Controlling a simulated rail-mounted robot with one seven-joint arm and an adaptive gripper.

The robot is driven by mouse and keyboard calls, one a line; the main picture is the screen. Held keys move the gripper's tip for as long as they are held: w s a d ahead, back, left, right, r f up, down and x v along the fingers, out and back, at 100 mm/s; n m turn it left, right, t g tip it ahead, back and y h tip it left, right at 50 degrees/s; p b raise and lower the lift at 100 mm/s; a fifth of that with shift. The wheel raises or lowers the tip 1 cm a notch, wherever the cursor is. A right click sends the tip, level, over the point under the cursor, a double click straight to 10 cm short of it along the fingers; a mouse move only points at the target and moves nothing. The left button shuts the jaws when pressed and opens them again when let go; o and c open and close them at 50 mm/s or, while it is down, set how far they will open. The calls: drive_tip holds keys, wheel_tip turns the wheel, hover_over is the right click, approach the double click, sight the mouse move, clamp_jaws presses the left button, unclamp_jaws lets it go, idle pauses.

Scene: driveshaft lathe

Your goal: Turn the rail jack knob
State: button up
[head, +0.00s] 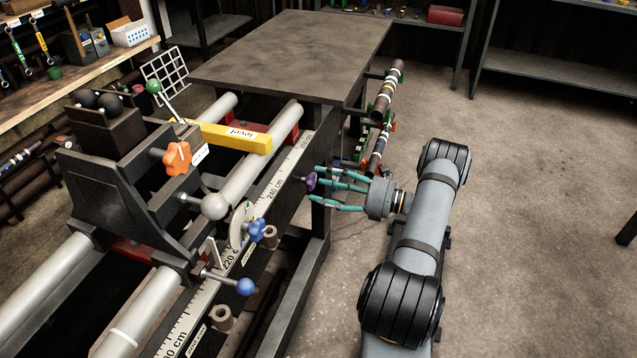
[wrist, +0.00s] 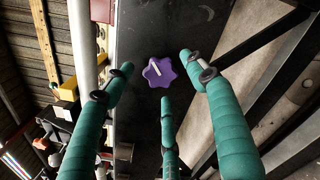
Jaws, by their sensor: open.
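A purple star-shaped knob (head: 310,182) sits on the dark side face of the lathe frame, below the ruler. In the wrist view the purple knob (wrist: 159,71) shows face-on with a pale line across it. I take it to be the rail jack knob, but no label shows. My gripper (head: 324,187) has three teal fingers and points left at the knob. In the wrist view the open fingertips (wrist: 158,76) are spread to the left, right and below the knob. Contact with the knob cannot be made out.
The lathe carriage (head: 125,185) carries an orange knob (head: 177,157) and a grey ball handle (head: 214,206). Blue knobs (head: 245,287) stick out below. A yellow level bar (head: 235,138) lies across the rails. A dark table (head: 290,50) stands behind. The floor to the right is clear.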

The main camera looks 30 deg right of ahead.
drive_tip(key=v, duration=1)
drive_tip(key=x, duration=1.2)
drive_tip(key=shift+d, duration=0.1)
drive_tip(key=shift+s, duration=0.1)
